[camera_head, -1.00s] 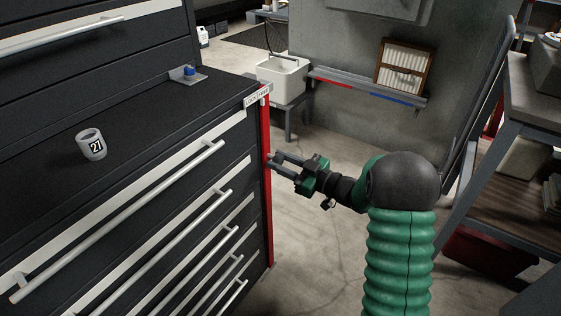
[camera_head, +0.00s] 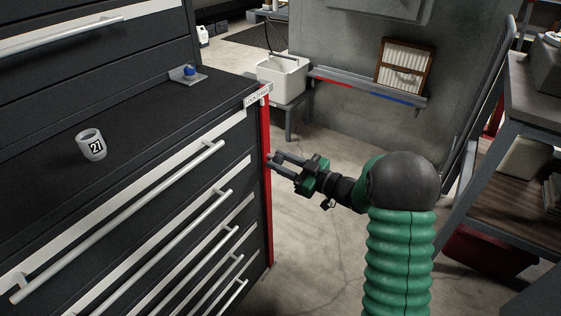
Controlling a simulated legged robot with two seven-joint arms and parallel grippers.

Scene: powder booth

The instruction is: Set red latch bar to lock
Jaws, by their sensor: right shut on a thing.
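The red latch bar (camera_head: 266,200) runs upright along the right front edge of the black drawer cabinet (camera_head: 120,105). A small white label (camera_head: 257,97) sits at its top; its lettering is too small to read surely. My right gripper (camera_head: 273,159) reaches in from the right, with its fingertips at the upper part of the bar. It is shut on the red latch bar; the exact contact at the fingertips is hard to see. My left gripper is not in view.
A grey cup marked 21 (camera_head: 91,145) and a small blue-topped fixture (camera_head: 189,74) are on the cabinet top. Silver drawer handles (camera_head: 130,215) stick out in front. A white bin (camera_head: 282,77) stands behind. A shelf rack (camera_head: 510,190) is at right. Floor between is clear.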

